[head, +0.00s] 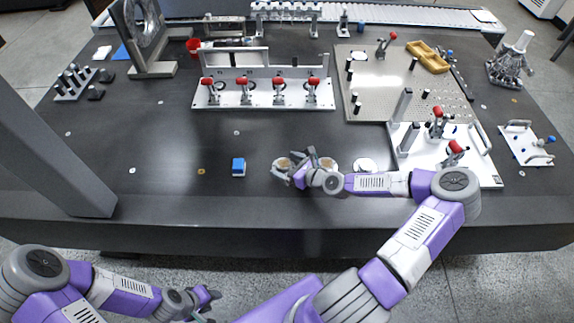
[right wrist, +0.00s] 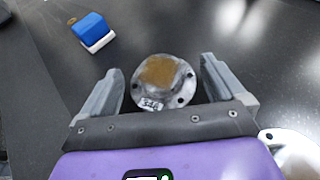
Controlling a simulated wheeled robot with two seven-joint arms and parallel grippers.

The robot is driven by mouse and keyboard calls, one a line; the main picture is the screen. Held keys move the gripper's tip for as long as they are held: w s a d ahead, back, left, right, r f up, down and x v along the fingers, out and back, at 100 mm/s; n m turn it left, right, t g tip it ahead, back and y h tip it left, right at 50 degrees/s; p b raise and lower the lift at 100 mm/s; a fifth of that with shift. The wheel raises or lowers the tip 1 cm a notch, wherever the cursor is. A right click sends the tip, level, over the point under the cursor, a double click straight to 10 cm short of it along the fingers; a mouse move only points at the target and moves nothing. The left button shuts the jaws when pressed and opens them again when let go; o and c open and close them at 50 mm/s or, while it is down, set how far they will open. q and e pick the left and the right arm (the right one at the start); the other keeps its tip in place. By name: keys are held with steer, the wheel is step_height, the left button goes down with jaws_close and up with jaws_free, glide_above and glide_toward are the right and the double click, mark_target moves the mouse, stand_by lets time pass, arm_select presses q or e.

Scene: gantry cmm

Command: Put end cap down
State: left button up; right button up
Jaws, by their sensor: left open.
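The end cap (right wrist: 163,82) is a round grey metal flange with bolt holes, a brown centre and a small number label. It appears to lie flat on the dark table, between the spread fingers of my right gripper (right wrist: 168,82), with a gap on each side. In the head view the end cap (head: 281,163) shows at the tip of my right gripper (head: 297,170), partly covered by it. The right gripper is open and empty. My left gripper (head: 209,297) is open, low in the head view, in front of the table edge.
A blue-and-white block (head: 238,167) sits left of the cap. Two more round parts (head: 365,165) lie to its right, one partly behind my arm. Behind stands a fixture with red-handled clamps (head: 262,92). A perforated plate (head: 385,80) is at right; the left table is mostly clear.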

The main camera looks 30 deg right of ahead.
steer(key=shift+r, duration=0.25)
steer(key=p+v, duration=0.4)
steer(key=v, duration=0.8)
stand_by(0.4)
